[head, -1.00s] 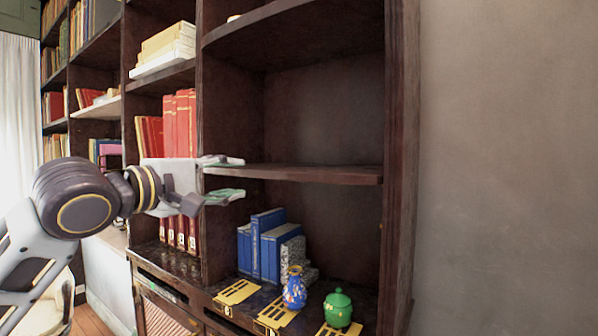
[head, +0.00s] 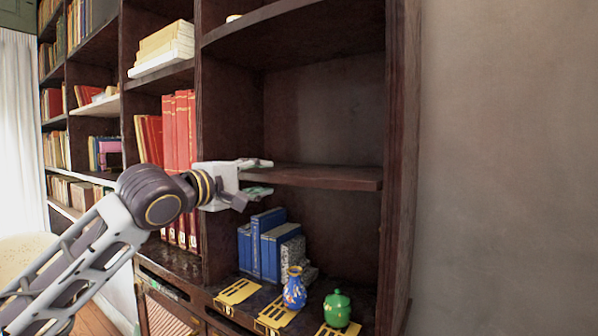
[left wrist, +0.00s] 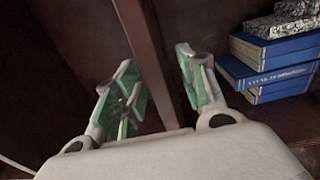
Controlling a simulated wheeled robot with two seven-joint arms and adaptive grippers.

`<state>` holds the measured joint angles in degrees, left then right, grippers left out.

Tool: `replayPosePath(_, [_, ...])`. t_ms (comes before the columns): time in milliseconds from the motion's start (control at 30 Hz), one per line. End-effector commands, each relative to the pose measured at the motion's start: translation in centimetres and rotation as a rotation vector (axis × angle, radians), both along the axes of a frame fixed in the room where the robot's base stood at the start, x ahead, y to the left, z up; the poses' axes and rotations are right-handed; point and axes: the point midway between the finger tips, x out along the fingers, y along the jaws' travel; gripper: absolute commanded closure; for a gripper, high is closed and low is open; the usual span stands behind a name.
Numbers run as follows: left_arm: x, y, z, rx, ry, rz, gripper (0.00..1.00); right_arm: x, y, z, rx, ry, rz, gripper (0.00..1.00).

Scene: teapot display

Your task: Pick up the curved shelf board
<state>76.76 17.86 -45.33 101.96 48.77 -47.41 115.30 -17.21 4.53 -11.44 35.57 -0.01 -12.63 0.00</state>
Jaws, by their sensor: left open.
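The curved shelf board (head: 325,178) is dark brown wood and spans the right bay of the bookcase at mid height. My left gripper (head: 260,177) is open at the board's left front part, one finger above the board's level and one below. In the left wrist view the board (left wrist: 142,42) runs as a dark strip into the gap between the open green-padded fingers (left wrist: 160,78). Gaps seem to remain on both sides; contact cannot be told. My right gripper is not in view.
Below the board stand blue books (head: 262,245), a blue vase (head: 294,288) and a green lidded pot (head: 337,308). Another curved shelf (head: 300,22) is above. Red books (head: 178,130) fill the bay to the left. The space above the board is empty.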

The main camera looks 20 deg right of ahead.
Motion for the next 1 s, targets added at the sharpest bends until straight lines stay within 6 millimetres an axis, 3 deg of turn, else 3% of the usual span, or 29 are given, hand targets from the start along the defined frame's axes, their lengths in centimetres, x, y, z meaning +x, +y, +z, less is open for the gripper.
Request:
replayPosePath(367, [0.2,-0.3,0.0,0.001,0.001,0.0,0.59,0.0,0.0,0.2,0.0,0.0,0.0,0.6])
replayPosePath(1000, [2.8,-4.3,0.2,0.001,0.001,-0.001,0.59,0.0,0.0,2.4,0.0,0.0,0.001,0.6])
